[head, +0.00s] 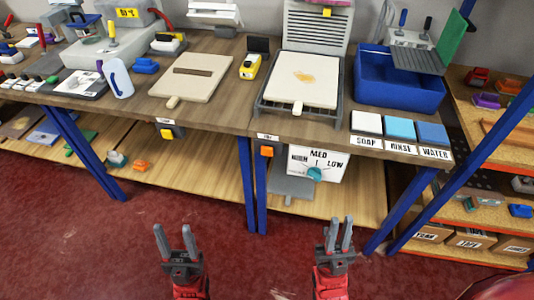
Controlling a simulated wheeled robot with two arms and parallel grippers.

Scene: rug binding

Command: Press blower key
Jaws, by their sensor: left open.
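No key marked as a blower key can be read. An orange key (266,151) sits on the table's front edge under a small label too small to read. A second orange-yellow key (167,133) sits on the front edge further left, also with an unreadable label. A white dial box (325,160) marked MED and LOW, with a teal knob (314,173), stands on the lower shelf. My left gripper (172,228) is open and empty, low in front of the table. My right gripper (340,220) is empty with a narrower gap between its fingers, below the dial box. Both are apart from the keys.
The wooden table (222,117) holds a white board on a grey frame (259,105), a blue bin (390,93), and SOAP, RINSE and WATER pads (399,129). Blue legs (247,185) stand below the front edge. A shelf rack (500,150) is at right. The red floor ahead is clear.

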